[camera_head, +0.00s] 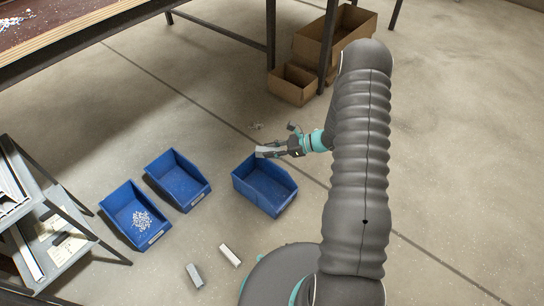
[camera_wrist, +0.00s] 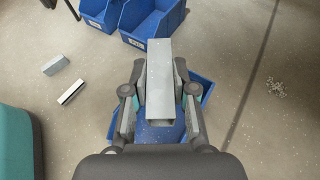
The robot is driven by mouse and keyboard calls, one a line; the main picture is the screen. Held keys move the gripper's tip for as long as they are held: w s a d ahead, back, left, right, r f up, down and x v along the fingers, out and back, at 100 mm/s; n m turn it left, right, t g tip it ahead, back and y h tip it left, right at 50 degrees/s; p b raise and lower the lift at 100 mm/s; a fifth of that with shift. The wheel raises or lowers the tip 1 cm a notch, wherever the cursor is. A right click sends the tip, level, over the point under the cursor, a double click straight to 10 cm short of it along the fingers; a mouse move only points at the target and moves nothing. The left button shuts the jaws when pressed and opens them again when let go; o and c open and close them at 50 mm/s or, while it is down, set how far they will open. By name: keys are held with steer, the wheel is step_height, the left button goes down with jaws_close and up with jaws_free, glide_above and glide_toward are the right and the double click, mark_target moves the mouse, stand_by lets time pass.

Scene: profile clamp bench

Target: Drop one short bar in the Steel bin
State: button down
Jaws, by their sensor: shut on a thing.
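My gripper (camera_head: 284,149) is shut on a short grey metal bar (camera_head: 268,151). The wrist view shows the bar (camera_wrist: 160,70) held lengthwise between the two fingers (camera_wrist: 159,90). In the wrist view the bar appears over the right-hand blue bin (camera_wrist: 203,84). In the head view it appears at the far edge of that bin (camera_head: 253,196); its exact height is unclear. Two more blue bins stand to the left: one looks empty (camera_head: 178,181), the other (camera_head: 122,209) holds small whitish bits. Bin labels are too small to read, so I cannot tell which is Steel.
Two loose bars lie on the floor, one grey (camera_head: 194,275) and one paler (camera_head: 230,255). A shelf rack (camera_head: 60,245) stands at left. Cardboard boxes (camera_head: 291,88) sit under the bench (camera_head: 100,38). Small scraps (camera_wrist: 276,88) lie on the floor beyond the right-hand bin.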

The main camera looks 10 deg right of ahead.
step_height(320, 180, down, 3)
steer(key=shift+r+n+g, duration=0.1)
steer(key=shift+n+g, duration=0.2)
step_height(320, 180, down, 6)
steer(key=b, duration=0.3)
steer(key=shift+r+b, duration=0.15)
steer(key=shift+b, duration=0.15)
steer(key=c, duration=0.8)
jaws_free()
steer(key=shift+c, duration=0.2)
steer(key=shift+s, duration=0.1)
steer(key=shift+d, duration=0.15)
steer(key=v, duration=1.1)
steer(key=shift+d+r, duration=0.15)
steer(key=shift+d, duration=0.2)
steer(key=shift+s, duration=0.1)
